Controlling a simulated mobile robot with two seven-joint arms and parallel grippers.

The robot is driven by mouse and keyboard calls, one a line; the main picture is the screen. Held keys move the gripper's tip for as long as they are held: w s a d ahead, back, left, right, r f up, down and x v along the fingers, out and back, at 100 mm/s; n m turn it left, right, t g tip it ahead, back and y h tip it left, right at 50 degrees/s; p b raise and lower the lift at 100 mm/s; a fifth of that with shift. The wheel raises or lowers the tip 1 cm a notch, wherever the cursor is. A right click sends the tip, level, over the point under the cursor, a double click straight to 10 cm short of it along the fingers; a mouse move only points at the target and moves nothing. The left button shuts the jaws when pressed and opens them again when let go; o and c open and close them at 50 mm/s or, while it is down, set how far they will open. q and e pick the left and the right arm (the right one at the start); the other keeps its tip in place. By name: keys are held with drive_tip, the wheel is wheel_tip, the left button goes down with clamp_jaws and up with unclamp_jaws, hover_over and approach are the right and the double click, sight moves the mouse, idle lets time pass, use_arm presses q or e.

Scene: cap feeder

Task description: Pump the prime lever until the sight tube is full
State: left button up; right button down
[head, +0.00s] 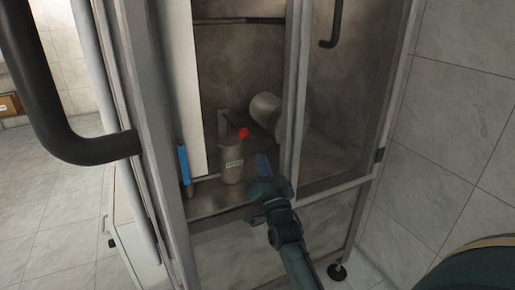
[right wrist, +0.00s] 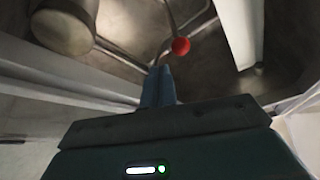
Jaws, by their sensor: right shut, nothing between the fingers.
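The prime lever shows as a red ball knob (head: 244,132) above a grey-beige labelled cylinder (head: 231,163) inside the cabinet. In the right wrist view the red knob (right wrist: 180,46) sits on a thin rod, just beyond the fingertips and slightly right of them. An upright blue tube (head: 184,165), which looks like the sight tube, stands at the cabinet's left front post; its exact level is too small to read. My right gripper (head: 263,163) is shut and empty, in the cabinet opening to the lower right of the knob. Its blue fingers (right wrist: 158,86) are together. My left gripper is out of view.
A tilted metal canister (head: 266,108) is behind and right of the knob. The framed glass panel (head: 345,130) stands close to the right of my gripper. A large black handle (head: 75,148) is at the left. Open tiled floor (head: 45,200) lies left.

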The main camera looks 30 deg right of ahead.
drive_tip(key=shift+v, duration=1.15)
drive_tip(key=shift+r, duration=0.2)
